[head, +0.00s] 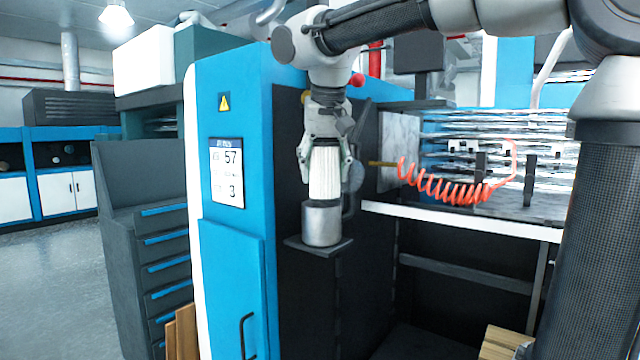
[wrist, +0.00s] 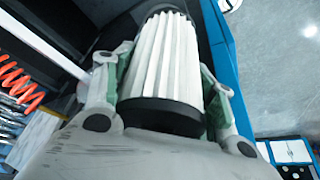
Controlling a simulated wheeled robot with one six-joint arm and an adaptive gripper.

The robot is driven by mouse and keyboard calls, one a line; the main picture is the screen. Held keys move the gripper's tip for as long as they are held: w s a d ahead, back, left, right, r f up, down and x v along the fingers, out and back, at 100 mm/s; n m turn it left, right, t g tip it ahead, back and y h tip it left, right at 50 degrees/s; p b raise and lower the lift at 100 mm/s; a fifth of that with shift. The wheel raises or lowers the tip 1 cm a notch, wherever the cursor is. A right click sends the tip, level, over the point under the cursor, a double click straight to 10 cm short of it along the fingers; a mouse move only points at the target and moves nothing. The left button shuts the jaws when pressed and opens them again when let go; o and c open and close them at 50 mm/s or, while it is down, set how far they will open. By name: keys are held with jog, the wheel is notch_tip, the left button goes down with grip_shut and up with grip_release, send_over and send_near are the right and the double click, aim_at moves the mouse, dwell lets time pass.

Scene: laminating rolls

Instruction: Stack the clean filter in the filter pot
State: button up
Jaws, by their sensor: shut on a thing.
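The clean filter (head: 325,174) is a white pleated cylinder, held upright in my gripper (head: 326,180). My gripper is shut on it, with one finger on each side. In the wrist view the filter (wrist: 166,62) shows white pleats and a black end cap between the fingers (wrist: 165,85). The filter pot (head: 322,224) is a grey metal cylinder on a small dark shelf (head: 318,246) on the side of the blue machine. The filter is directly above the pot in the head view. Whether its lower end is inside or just over the rim cannot be told. The pot is not visible in the wrist view.
The blue cabinet (head: 232,270) stands close to the left of the pot. A red coiled hose (head: 445,190) hangs to the right, above a white-edged bench (head: 470,222). A dark drawer unit (head: 150,250) stands further left. The grey floor (head: 50,290) is clear at left.

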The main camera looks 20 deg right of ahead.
jog(key=w+f, duration=0.1)
jog(key=w, duration=0.1)
jog(key=w+f, duration=0.1)
jog(key=w, duration=0.1)
jog(key=shift+d+f, duration=0.3)
jog(key=shift+w+f, duration=0.25)
jog(key=shift+f, duration=0.05)
jog(key=shift+c, duration=0.9)
jog(key=shift+f, duration=0.2)
jog(key=shift+c, duration=1.2)
jog(key=o, duration=1.5)
jog(key=shift+r, duration=0.1)
jog(key=shift+r, duration=0.1)
